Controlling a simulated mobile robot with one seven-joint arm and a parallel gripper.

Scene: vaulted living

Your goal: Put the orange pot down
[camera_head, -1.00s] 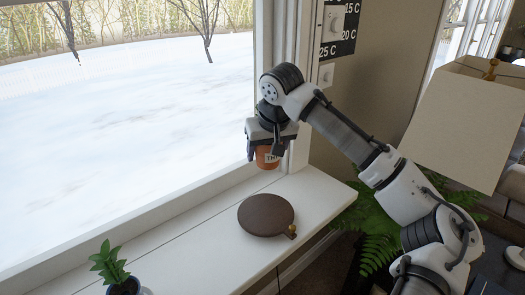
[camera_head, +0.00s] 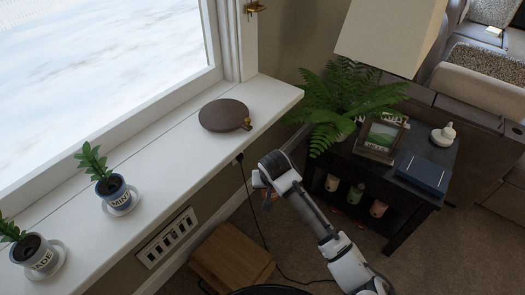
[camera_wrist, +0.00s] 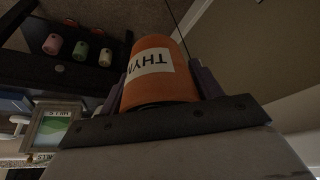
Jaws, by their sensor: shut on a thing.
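The orange pot (camera_wrist: 162,62) has a pale label that begins "THY". It fills the middle of the wrist view between the two fingers of my gripper (camera_wrist: 160,86). The fingers are shut on its sides. In the head view my gripper (camera_head: 261,186) is in front of the white window sill, between the sill and the dark side table. Only a little of the pot shows there, mostly hidden by the wrist. No surface touching the pot can be seen.
The white sill (camera_head: 165,150) carries a round brown board (camera_head: 224,115) and two small potted plants (camera_head: 112,190) (camera_head: 38,255). A fern (camera_head: 345,100), a photo frame (camera_head: 380,138) and a blue book (camera_head: 424,172) crowd the side table. A wooden box (camera_head: 232,258) stands below.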

